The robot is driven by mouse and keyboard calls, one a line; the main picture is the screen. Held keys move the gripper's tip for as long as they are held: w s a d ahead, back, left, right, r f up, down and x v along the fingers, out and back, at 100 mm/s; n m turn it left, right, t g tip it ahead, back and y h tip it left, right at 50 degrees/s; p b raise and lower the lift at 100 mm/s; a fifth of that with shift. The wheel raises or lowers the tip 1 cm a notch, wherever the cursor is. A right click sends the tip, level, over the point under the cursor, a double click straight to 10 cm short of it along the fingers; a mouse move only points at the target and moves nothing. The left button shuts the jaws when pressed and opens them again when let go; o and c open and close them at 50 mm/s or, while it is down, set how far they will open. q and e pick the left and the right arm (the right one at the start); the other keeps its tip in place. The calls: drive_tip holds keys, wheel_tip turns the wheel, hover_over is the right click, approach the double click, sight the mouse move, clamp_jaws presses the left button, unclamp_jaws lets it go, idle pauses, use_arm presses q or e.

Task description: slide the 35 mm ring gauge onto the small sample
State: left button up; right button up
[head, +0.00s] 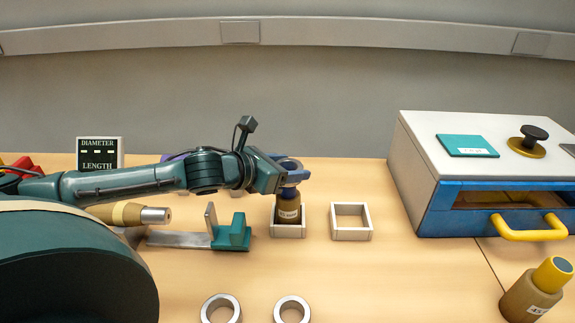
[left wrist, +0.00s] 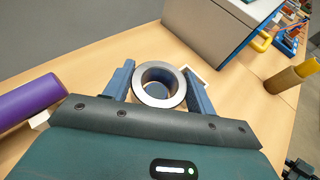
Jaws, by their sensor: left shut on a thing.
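My left gripper (head: 290,168) is shut on a metal ring gauge, seen from above in the left wrist view (left wrist: 159,85) between the two blue fingers. The small sample (head: 289,212) is a brown cylinder with a dark blue top and a white label. It stands upright in a square white holder (head: 289,231), directly below the gripper. Dark blue shows through the ring's hole in the left wrist view. I cannot tell whether the ring is just above the sample's top or around it. The ring's size mark cannot be read.
An empty white holder (head: 351,234) stands to the right. Two metal rings (head: 220,299) (head: 292,300) lie in front. A measuring stand (head: 232,236) is left, a white-and-blue oven-like box (head: 412,165) right, and a yellow-capped brown cylinder (head: 525,300) front right.

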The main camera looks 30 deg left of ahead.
use_arm(q)
drive_tip(key=shift+f, duration=0.45)
drive_tip(key=shift+r, duration=0.1)
idle(0.4)
drive_tip(key=shift+f, duration=0.25)
idle(0.4)
drive_tip(key=shift+f, duration=0.25)
drive_tip(key=shift+f+b, duration=0.75)
drive_tip(key=shift+f, duration=0.25)
drive_tip(key=shift+f, duration=0.1)
